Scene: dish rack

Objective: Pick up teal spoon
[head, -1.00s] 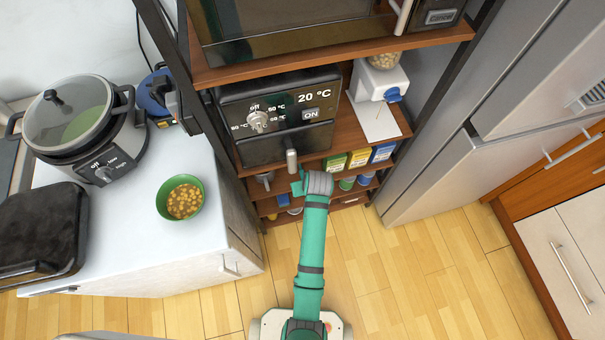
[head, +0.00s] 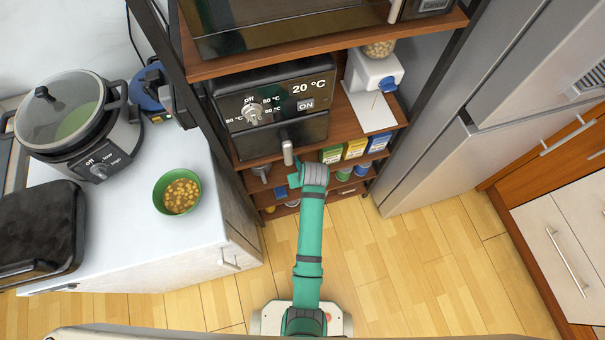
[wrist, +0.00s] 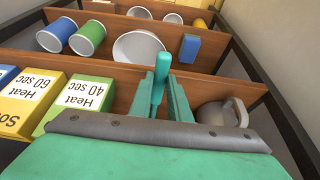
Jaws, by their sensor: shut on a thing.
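My gripper (wrist: 168,98) is at the bottom middle of the wrist view, in front of the shelves. Its teal fingers are shut on a slim teal piece with a rounded end, which I take to be the teal spoon (wrist: 161,64). The piece points up and away between the fingers. The rest of the spoon is hidden by the fingers, and its colour blends with them. In the head view my arm reaches to the lower shelves below the oven, and its wrist covers most of the gripper.
Heat boxes (wrist: 80,98) stand left of my gripper and a grey mug (wrist: 222,113) stands right. A white bowl (wrist: 138,46) and cups are on the shelf beyond. A green bowl (head: 164,206) sits on the left counter. Floor right of my arm is clear.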

